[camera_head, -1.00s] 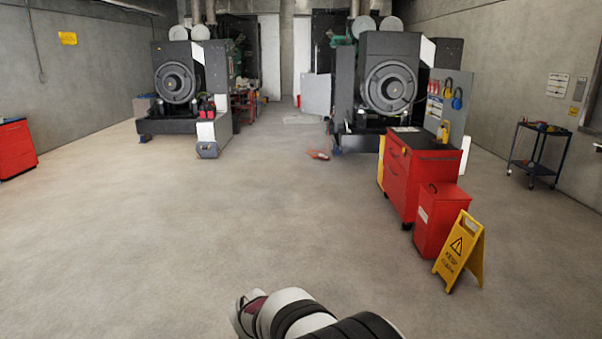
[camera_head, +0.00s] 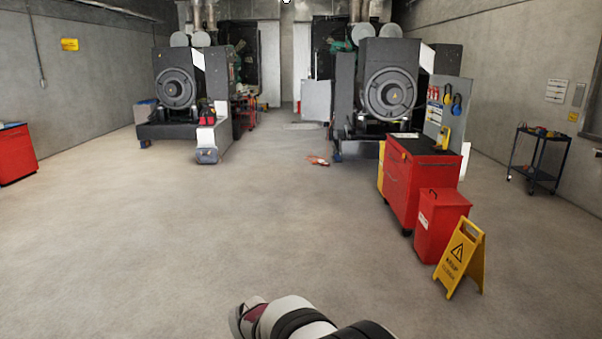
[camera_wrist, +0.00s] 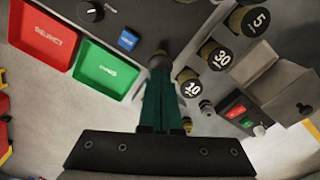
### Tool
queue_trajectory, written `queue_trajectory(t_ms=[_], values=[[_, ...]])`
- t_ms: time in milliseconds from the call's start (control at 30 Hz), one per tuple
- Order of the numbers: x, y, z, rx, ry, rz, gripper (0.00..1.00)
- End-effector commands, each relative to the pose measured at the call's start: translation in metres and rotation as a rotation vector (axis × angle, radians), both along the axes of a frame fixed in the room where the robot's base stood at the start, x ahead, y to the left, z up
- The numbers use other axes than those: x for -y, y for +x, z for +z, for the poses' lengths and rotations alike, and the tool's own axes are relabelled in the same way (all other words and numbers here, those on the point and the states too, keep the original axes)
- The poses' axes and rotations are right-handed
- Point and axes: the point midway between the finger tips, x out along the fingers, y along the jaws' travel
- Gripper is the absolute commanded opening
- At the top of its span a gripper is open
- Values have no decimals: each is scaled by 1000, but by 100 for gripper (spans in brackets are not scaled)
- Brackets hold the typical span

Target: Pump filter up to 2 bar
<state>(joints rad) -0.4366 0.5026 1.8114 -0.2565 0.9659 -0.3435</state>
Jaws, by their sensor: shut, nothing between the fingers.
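My gripper (camera_wrist: 158,85) shows in the wrist view with its dark green fingers closed together and nothing held. Its dark base bar spans the bottom of that view. Beyond the fingers is a grey surface carrying several round black caps with brass-coloured rims; three are marked 5 (camera_wrist: 260,20), 30 (camera_wrist: 220,57) and 10 (camera_wrist: 191,88). The fingers lie left of the 10 cap; whether they touch anything is unclear. I cannot make out a filter, a pump or a pressure gauge in either view. In the head view only part of my arm shows at the bottom.
The wrist view shows a red REJECT tray (camera_wrist: 40,35), a green tray (camera_wrist: 107,70) and a box with red and green buttons (camera_wrist: 240,115). The head view shows two gensets (camera_head: 178,90) (camera_head: 390,90), a red cabinet (camera_head: 415,185), a yellow sign (camera_head: 460,258) and open floor.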

Motion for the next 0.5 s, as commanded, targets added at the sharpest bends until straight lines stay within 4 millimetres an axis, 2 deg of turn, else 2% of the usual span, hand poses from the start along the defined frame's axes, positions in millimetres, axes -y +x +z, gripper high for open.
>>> queue_trajectory(t_ms=[500], values=[[0, 0, -6, -1, 0, 0, 0]])
